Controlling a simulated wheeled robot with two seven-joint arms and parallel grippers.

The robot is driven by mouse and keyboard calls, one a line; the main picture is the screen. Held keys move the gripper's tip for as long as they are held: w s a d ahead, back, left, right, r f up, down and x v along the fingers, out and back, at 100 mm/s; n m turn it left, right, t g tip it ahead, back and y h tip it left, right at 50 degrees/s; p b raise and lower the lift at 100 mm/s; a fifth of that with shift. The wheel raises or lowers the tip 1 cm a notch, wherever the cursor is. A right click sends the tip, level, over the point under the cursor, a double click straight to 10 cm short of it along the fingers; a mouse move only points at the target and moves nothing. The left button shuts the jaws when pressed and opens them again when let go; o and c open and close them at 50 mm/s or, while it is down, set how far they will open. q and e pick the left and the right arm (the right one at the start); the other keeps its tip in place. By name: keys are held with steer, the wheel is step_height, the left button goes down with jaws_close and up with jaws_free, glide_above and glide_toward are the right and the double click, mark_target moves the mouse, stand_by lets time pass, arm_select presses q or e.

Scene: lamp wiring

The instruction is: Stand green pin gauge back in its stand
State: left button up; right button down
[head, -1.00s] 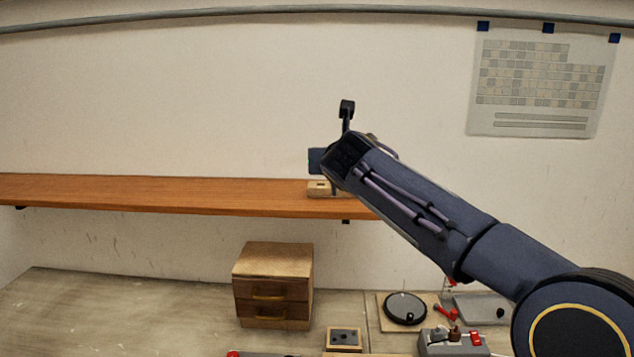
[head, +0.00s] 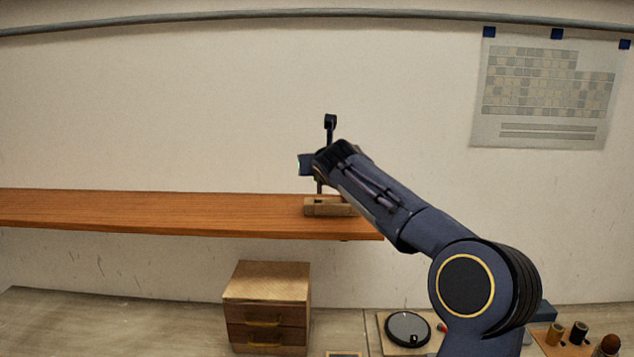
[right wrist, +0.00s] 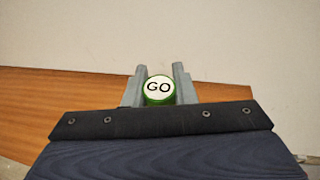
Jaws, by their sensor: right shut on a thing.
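The green pin gauge (right wrist: 159,98) shows end-on in the right wrist view, with a white round face marked GO. My right gripper (right wrist: 159,84) is shut on it, one grey finger on each side. In the head view my right gripper (head: 307,165) is over the shelf, just above a small wooden block (head: 322,208) that looks like the stand. The gauge's far end is hidden, and I cannot tell whether it touches the block. My arm covers the block's right part. My left gripper is not in view.
The orange-brown wooden shelf (head: 130,213) runs along the wall and is bare left of the block. Below, a wooden drawer box (head: 267,300) stands on the bench. A round black disc (head: 407,328) and small cylinders (head: 554,334) lie to the right.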

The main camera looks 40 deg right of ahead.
steer(key=shift+w+d+f, duration=0.25)
steer(key=shift+w+f, duration=0.2)
steer(key=shift+f, duration=0.15)
steer(key=shift+w+f, duration=0.2)
steer(key=shift+f, duration=1.6)
steer(key=shift+f, duration=0.2)
steer(key=c, duration=1.2)
jaws_free()
